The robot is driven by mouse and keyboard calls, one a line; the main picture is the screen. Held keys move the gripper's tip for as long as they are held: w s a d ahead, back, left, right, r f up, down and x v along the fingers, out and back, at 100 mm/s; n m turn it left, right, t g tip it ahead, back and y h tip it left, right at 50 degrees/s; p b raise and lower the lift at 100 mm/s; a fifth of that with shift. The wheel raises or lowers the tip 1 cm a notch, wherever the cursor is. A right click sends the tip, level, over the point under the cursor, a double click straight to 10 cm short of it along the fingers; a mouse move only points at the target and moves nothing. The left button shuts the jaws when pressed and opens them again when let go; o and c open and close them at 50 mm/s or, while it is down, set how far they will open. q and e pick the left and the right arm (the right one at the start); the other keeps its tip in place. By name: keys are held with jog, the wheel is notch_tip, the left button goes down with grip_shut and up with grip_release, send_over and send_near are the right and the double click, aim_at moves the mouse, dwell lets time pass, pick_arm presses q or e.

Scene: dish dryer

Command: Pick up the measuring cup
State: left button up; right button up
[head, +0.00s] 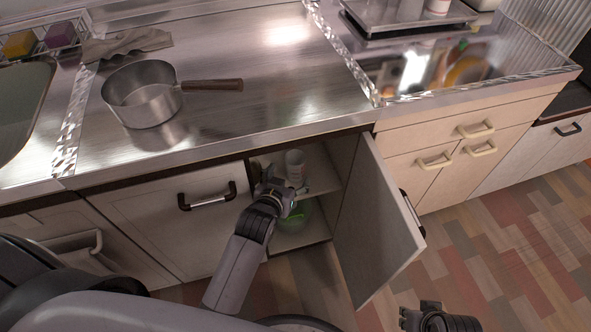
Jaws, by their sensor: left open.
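A small whitish cup (294,160), which looks like the measuring cup, stands upright on the upper shelf inside the open lower cabinet. Its lower part is close behind my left gripper. My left gripper (295,187) is open and reaches into the cabinet at shelf height, just in front of and below the cup. I cannot tell whether they touch. My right gripper (432,318) is at the bottom edge of the head view, outside the cabinet and away from the cup. Its fingers are not clear enough to judge.
The open cabinet door (375,225) stands to the right of my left gripper. A greenish clear object (301,214) is on the lower level, partly hidden by my gripper. A saucepan (145,95) and a grey cloth (127,43) lie on the metal counter (270,85) above.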

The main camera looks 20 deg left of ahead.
aim_at(293, 170)
pick_arm(q)
jog(key=b+x, duration=0.1)
jog(key=x, duration=0.2)
jog(key=shift+w+f, duration=0.2)
jog(key=shift+w, duration=0.15)
jog(key=shift+b+x, duration=0.35)
jog(key=shift+x, duration=0.4)
jog(key=b+x, duration=0.1)
jog(key=x, duration=0.1)
jog(key=shift+w+a+f, duration=0.15)
jog(key=shift+w+f, duration=0.05)
jog(key=shift+w, duration=0.1)
jog(key=shift+w+f, duration=0.15)
jog(key=shift+w, duration=0.2)
pick_arm(e)
jog(key=v, duration=0.5)
jog(key=shift+s+d+r, duration=0.1)
jog(key=shift+r, duration=0.1)
pick_arm(q)
jog(key=shift+c, duration=0.4)
jog(key=c, duration=1.2)
